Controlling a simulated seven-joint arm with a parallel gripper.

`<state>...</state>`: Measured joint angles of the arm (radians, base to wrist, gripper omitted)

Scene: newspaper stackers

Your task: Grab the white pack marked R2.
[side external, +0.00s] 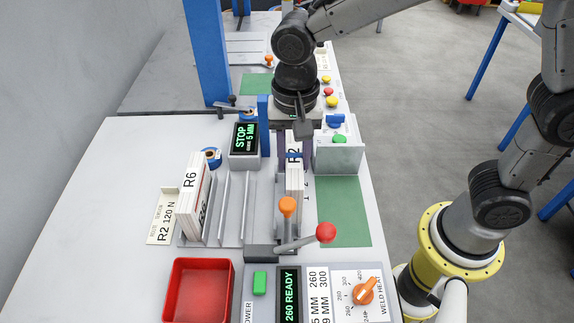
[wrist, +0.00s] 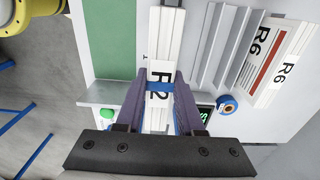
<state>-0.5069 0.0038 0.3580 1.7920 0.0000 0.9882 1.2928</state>
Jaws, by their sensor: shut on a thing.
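The white pack marked R2 (side external: 294,185) stands on edge in the right-hand slot of the grey rack (side external: 262,208) in the side view. A blue band runs across it near its R2 label in the wrist view (wrist: 165,45). My gripper (wrist: 161,88) has a purple finger on each side of the pack at the band, shut on it. In the side view my gripper (side external: 293,150) reaches down onto the pack's far end. The pack's underside is hidden, so I cannot tell whether it touches the rack.
White packs marked R6 (side external: 193,205) stand at the rack's left, beside an R2 120 N plate (side external: 161,216). A grey bracket (side external: 340,158) is close right of the gripper. A red-knobbed lever (side external: 326,233) and orange knob (side external: 288,206) stand in front.

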